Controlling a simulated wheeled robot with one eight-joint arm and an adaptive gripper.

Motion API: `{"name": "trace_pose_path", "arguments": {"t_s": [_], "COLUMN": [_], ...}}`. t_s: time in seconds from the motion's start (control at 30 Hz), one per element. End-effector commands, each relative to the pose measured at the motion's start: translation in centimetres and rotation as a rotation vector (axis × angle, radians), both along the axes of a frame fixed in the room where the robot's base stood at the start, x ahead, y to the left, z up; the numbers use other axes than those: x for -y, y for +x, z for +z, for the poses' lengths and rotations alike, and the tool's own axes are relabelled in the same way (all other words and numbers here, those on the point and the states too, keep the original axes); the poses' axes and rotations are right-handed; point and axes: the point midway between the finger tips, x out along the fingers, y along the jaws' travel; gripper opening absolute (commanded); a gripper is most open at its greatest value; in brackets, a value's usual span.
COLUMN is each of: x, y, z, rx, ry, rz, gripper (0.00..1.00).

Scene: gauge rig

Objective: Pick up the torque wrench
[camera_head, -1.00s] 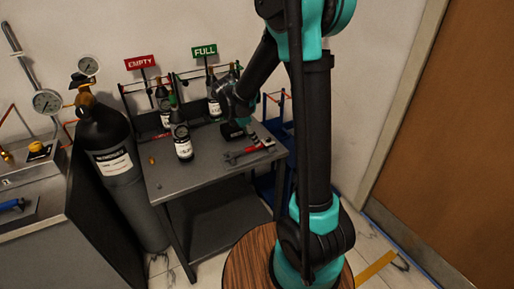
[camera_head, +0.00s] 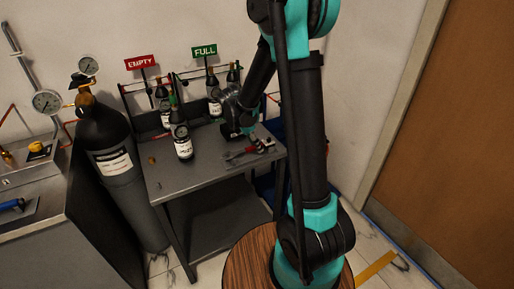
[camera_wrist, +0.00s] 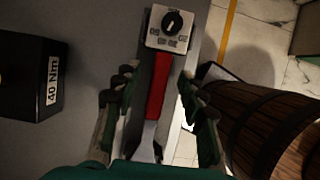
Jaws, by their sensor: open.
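A red-handled metal wrench (camera_head: 243,154) lies on the right part of the grey table top. In the wrist view the red handle (camera_wrist: 158,86) runs lengthwise between my fingers, with its metal end below and partly hidden by my gripper. My gripper (camera_wrist: 158,98) is open, one finger on each side of the wrench; I see no contact. A black block (camera_wrist: 35,78) labelled "40 Nm" sits to the left of the gripper in the wrist view. A pale plate with a black knob (camera_wrist: 172,26) is at the top end of the handle.
Several dark bottles, one in front (camera_head: 183,147), stand on the table under the EMPTY and FULL signs. A large black gas cylinder (camera_head: 112,160) is left of the table (camera_head: 205,176). A wooden barrel (camera_wrist: 270,130) shows at the right in the wrist view, beyond the table edge.

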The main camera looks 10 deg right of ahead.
Motion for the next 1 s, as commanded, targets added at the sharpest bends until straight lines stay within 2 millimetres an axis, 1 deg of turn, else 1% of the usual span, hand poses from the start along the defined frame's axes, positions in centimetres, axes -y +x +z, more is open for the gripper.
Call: {"name": "trace_pose_path", "arguments": {"t_s": [0.33,0.37,0.67,0.7,1.0], "x": [0.00,0.00,0.00,0.00,0.01], "y": [0.00,0.00,0.01,0.01,0.01], "z": [-0.12,-0.12,-0.12,-0.12,-0.10], "rx": [0.000,0.000,0.000,0.000,0.000], "ry": [0.000,0.000,0.000,0.000,0.000], "rz": [0.000,0.000,0.000,0.000,0.000], "gripper": [0.41,0.39,0.02,0.00,0.00]}}
